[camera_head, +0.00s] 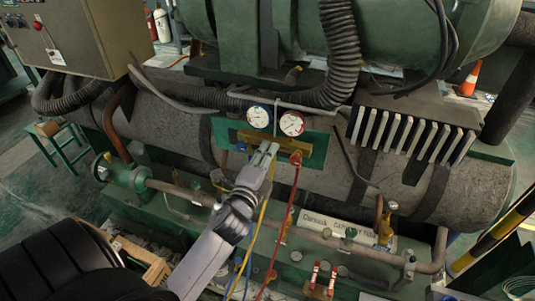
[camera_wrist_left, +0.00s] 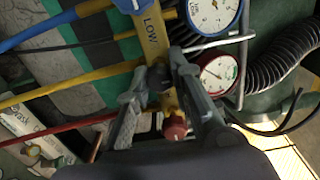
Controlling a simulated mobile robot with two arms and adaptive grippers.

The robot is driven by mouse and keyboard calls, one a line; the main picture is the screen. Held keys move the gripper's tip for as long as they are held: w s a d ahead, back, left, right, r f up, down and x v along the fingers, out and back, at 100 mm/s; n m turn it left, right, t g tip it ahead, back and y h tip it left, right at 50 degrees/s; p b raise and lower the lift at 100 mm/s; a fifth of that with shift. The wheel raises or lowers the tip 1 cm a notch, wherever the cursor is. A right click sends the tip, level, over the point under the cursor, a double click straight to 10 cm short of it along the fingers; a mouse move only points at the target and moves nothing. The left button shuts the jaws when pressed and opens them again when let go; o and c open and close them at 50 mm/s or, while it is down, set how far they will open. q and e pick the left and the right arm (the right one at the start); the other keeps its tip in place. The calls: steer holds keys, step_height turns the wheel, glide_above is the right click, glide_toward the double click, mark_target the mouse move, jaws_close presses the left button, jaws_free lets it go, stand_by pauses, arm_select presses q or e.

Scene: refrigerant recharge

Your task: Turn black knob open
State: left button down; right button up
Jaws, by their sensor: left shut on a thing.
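The brass manifold (camera_head: 245,134) with its gauges is mounted on a green plate on the machine. My left gripper (camera_head: 266,150) reaches up to the middle of the manifold. In the left wrist view the black knob (camera_wrist_left: 158,80) sits between the fingertips of my left gripper (camera_wrist_left: 160,70), which are closed on it. The fingers hide part of the knob. The red knob (camera_wrist_left: 175,128) is beside one finger on the yellow manifold body marked LOW (camera_wrist_left: 152,25). It also shows in the head view (camera_head: 296,159). My right gripper is not in view.
A blue-rimmed gauge (camera_head: 259,117) and a red-rimmed gauge (camera_head: 291,123) stand above the manifold. Yellow (camera_head: 262,215), red (camera_head: 287,220) and blue hoses hang down around my left arm. A ribbed black hose (camera_head: 341,45) and a horizontal pipe (camera_head: 320,238) are close by.

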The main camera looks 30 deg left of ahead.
arm_select(q)
steer(key=shift+n, duration=1.2)
steer(key=c, duration=1.4)
jaws_free()
steer(key=v, duration=1.2)
